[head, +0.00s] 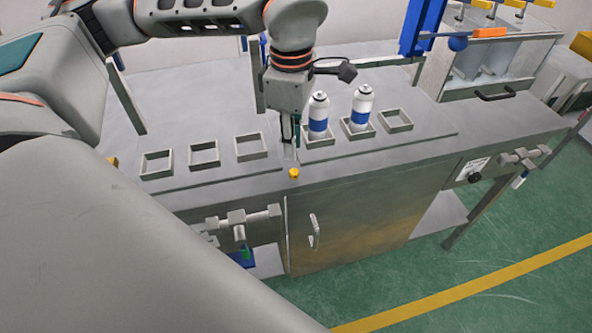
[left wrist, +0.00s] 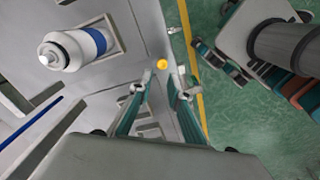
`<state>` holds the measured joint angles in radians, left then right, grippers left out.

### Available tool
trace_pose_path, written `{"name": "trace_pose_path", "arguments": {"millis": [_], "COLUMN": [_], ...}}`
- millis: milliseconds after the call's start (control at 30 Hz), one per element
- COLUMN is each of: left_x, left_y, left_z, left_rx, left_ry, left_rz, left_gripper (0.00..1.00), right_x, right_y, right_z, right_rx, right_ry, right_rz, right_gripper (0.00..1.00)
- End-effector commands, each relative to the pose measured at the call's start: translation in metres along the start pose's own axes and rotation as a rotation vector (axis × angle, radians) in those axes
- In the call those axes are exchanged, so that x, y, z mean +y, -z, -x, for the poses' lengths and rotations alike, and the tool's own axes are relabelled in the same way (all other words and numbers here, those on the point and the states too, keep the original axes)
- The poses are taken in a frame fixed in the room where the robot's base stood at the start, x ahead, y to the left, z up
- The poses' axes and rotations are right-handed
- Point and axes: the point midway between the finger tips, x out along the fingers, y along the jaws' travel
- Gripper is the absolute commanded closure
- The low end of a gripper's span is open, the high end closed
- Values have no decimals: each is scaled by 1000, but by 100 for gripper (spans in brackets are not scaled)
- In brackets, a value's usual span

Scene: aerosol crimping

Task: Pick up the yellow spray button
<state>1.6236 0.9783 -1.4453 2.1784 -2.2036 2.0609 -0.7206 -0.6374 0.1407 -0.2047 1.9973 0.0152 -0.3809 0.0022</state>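The small yellow spray button (head: 294,173) sits on the grey metal bench near its front edge. In the left wrist view the yellow button (left wrist: 162,64) shows beyond the fingertips, roughly in line with the gap between them. My left gripper (head: 290,152) points down above the bench, just behind the button in the head view. In the left wrist view the left gripper (left wrist: 157,84) has its two fingers apart with nothing between them. I cannot see my right gripper in the head view.
Two white-and-blue cans (head: 319,116) (head: 361,108) stand in square holders right of my left gripper. An empty holder (head: 396,120) is at their right. Several empty holders (head: 204,154) line the left. The bench front has valves (head: 240,222) and a cabinet door (head: 350,225).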

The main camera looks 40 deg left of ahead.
Motion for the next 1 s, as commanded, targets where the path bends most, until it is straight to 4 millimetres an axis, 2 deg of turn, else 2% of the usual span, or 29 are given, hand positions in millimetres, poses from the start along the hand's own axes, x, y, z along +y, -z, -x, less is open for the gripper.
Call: {"name": "trace_pose_path", "arguments": {"millis": [100, 267, 567, 800, 867, 1000], "left_x": [-1, -2, -4, -3, -3, -3], "left_y": [0, 0, 1, 1, 1, 1], "left_z": [-15, -25, -66, -67, -67, -67], "left_rx": [0, 0, -1, -3, -3, -3], "left_ry": [5, 4, 7, 2, 3, 3], "left_rz": [-1, -2, -2, -2, -2, -2], "left_gripper": [82, 82, 82, 82, 91, 92], "right_x": [0, 0, -1, 1, 2, 2], "right_y": [-3, -5, -9, -5, -5, -4], "right_z": [-1, -1, -3, -4, -4, -4], "right_rx": [-4, -6, -9, -4, -3, -1], "right_ry": [0, 0, -1, -4, -4, -5], "right_rz": [2, 3, 6, 8, 8, 8], "right_gripper": [60, 60, 60, 60, 60, 60]}}
